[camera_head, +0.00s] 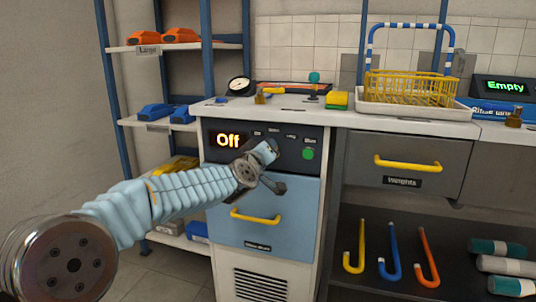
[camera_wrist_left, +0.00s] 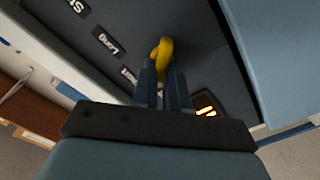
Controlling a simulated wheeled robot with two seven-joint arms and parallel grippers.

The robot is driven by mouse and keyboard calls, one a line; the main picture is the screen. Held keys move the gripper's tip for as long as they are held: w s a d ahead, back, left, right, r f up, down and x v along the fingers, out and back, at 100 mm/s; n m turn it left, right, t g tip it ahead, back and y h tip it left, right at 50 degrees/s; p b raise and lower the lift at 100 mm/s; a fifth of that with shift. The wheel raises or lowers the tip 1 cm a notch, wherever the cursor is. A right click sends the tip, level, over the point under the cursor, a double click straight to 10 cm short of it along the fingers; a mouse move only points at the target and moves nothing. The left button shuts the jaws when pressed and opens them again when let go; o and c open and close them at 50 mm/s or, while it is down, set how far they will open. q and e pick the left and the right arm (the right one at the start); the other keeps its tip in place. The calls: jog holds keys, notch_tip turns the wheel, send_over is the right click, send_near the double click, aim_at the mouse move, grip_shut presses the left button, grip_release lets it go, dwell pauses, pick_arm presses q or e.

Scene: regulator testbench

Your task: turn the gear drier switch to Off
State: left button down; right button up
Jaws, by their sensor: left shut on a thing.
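The gear drier (camera_head: 263,200) is a white cabinet with a light blue drawer and a dark control panel. The panel's display (camera_head: 229,140) reads "Off" in orange. Its edge also glows in the left wrist view (camera_wrist_left: 205,110). The yellow switch knob (camera_wrist_left: 164,46) stands on the dark panel in the left wrist view. My left gripper (camera_wrist_left: 163,70) is shut on the knob, with a finger on each side of it. In the head view my left wrist covers the knob. Small labels sit along the panel, one reading "Long" (camera_wrist_left: 109,42). My right gripper is not in view.
A green button (camera_head: 308,154) sits at the panel's right. A yellow drawer handle (camera_head: 255,217) is below my wrist. Coloured hooks (camera_head: 388,255) are at lower right.

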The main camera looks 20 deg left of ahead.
pick_arm(q)
jog(key=shift+a+f+n+b, duration=0.1)
jog(key=shift+n+b, duration=0.25)
jog(key=shift+n, duration=0.45)
jog(key=c, duration=1.1)
grip_release()
jog(key=shift+c, duration=0.2)
jog(key=s, duration=1.3)
jog(key=shift+s+a, duration=0.2)
jog(key=shift+s, duration=0.2)
